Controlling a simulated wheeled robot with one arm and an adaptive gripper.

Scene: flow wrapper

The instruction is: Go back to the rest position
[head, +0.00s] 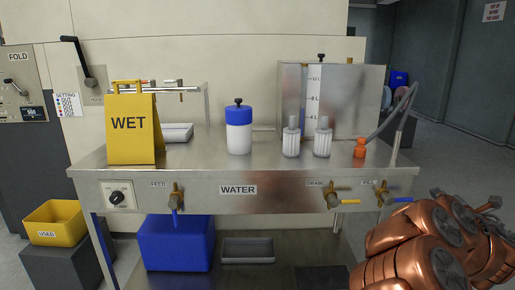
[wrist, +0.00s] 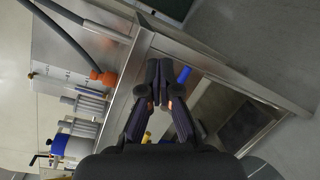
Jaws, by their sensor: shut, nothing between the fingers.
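My arm shows in copper links at the lower right of the head view, in front of the bench's right end. My gripper (wrist: 159,103) is in the wrist view, its dark fingers drawn together with nothing between them. It is in the air near the bench's front edge and touches nothing that I can see. In the head view the gripper's fingertips cannot be made out clearly.
The steel bench (head: 275,167) holds a yellow WET sign (head: 131,128), a blue-and-white bottle (head: 238,130), two ribbed white cylinders and an orange hose fitting (head: 360,148). Taps stick out along its front. A yellow bin (head: 57,224) stands at left. Floor at right is clear.

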